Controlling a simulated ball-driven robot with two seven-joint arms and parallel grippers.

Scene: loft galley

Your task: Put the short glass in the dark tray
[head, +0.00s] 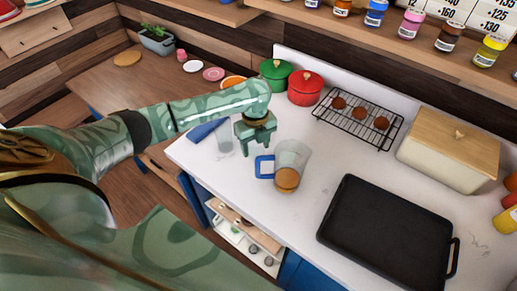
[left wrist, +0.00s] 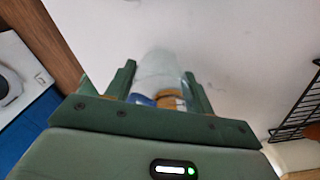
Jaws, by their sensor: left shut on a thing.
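My left gripper (head: 256,150) is low over the left part of the white counter, fingers pointing down. In the left wrist view a clear short glass (left wrist: 160,68) sits between its fingers, and the gripper is shut on it. Blue and amber show through or behind the glass there. In the head view the held glass is hard to make out. The dark tray (head: 385,235) lies flat and empty at the right front of the counter, well away from the gripper. My right gripper is out of view.
Behind are red (head: 305,90) and green pots, a cooling rack (head: 352,128) and a bread box (head: 445,160).

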